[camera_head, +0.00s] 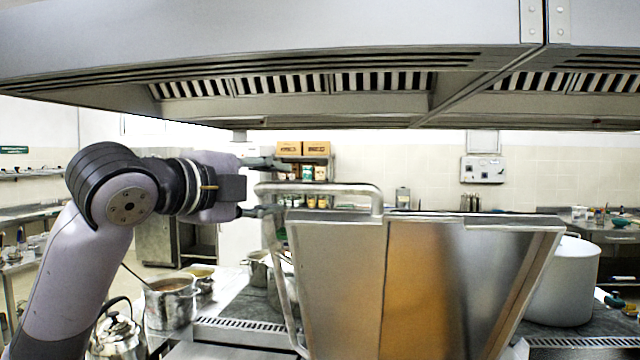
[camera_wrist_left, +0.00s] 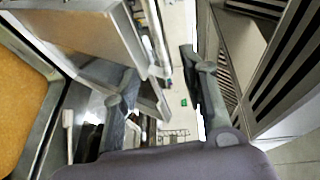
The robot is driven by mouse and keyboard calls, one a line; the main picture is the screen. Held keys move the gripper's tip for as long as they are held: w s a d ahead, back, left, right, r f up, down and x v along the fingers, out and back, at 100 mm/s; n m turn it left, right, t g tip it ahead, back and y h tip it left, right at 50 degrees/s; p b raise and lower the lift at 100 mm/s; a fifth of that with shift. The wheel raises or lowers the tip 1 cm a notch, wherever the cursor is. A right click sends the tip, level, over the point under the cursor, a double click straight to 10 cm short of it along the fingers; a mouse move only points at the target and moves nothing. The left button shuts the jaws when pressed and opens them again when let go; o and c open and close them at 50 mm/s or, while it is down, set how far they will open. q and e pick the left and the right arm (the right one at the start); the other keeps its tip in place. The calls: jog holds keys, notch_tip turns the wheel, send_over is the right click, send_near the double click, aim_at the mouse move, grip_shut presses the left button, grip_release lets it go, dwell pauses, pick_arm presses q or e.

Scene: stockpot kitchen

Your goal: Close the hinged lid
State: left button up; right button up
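The hinged lid (camera_head: 430,285) is a large steel panel that stands raised, with its broad face toward me. A tubular handle (camera_head: 320,188) runs along the left part of its top edge. My left gripper (camera_head: 265,187) is at the handle's left end, one finger above the bar's level and one below. Its fingers are spread, and it does not look closed on the bar. The left wrist view shows the two fingers (camera_wrist_left: 160,88) wide apart, with part of the lid (camera_wrist_left: 75,25) at upper left. My right gripper is in neither view.
A steel extractor hood (camera_head: 300,50) hangs above. A large pot (camera_head: 565,280) stands right of the lid. A smaller pot (camera_head: 171,303) and a kettle (camera_head: 118,335) stand at lower left, near my left arm. Shelves with boxes (camera_head: 303,149) are behind.

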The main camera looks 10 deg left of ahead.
aim_at(316, 187)
pick_arm(q)
jog(key=p+x, duration=0.6)
jog(key=x, duration=0.7)
jog(key=shift+w+d, duration=0.15)
jog(key=shift+w, duration=0.15)
jog(key=shift+w+d+f, duration=0.2)
jog(key=shift+w+d, duration=0.05)
jog(key=shift+w, duration=0.35)
jog(key=shift+c, duration=0.5)
grip_shut()
